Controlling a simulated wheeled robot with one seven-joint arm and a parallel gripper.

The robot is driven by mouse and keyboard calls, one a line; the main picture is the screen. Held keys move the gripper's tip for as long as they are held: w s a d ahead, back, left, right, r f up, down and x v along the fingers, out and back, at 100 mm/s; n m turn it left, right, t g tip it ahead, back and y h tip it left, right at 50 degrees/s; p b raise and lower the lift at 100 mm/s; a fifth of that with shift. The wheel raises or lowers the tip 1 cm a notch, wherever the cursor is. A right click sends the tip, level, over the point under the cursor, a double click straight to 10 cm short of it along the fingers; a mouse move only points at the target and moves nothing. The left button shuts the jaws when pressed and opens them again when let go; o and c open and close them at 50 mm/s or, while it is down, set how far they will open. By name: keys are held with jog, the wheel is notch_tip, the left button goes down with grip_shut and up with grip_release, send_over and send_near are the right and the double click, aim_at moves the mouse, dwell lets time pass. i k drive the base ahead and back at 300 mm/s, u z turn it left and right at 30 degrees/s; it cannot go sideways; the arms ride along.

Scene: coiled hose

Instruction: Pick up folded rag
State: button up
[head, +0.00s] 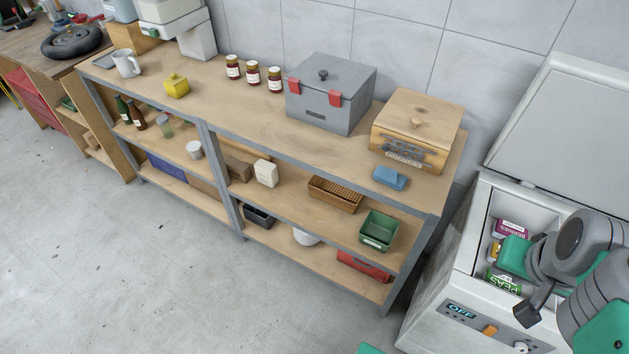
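A small blue folded rag (390,178) lies on the wooden top of the shelf unit (215,105), near its right front edge. It sits just in front of the wooden potatoes box and looks free on top. My gripper (529,312) is at the lower right, over the front of the open chest freezer, well to the right of the rag and apart from it. It is small and dark from here, and its fingers cannot be made out clearly.
The potatoes box (433,118) and a grey lidded box (330,95) stand behind the rag. The chest freezer (462,265), lid raised, holds several packages. The floor (130,270) in front is clear.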

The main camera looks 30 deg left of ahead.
aim_at(391, 177)
jog(key=u, duration=1.35)
jog(key=k, duration=1.2)
jog(key=z, duration=0.1)
jog(key=i, duration=1.7)
jog(key=u, duration=0.8)
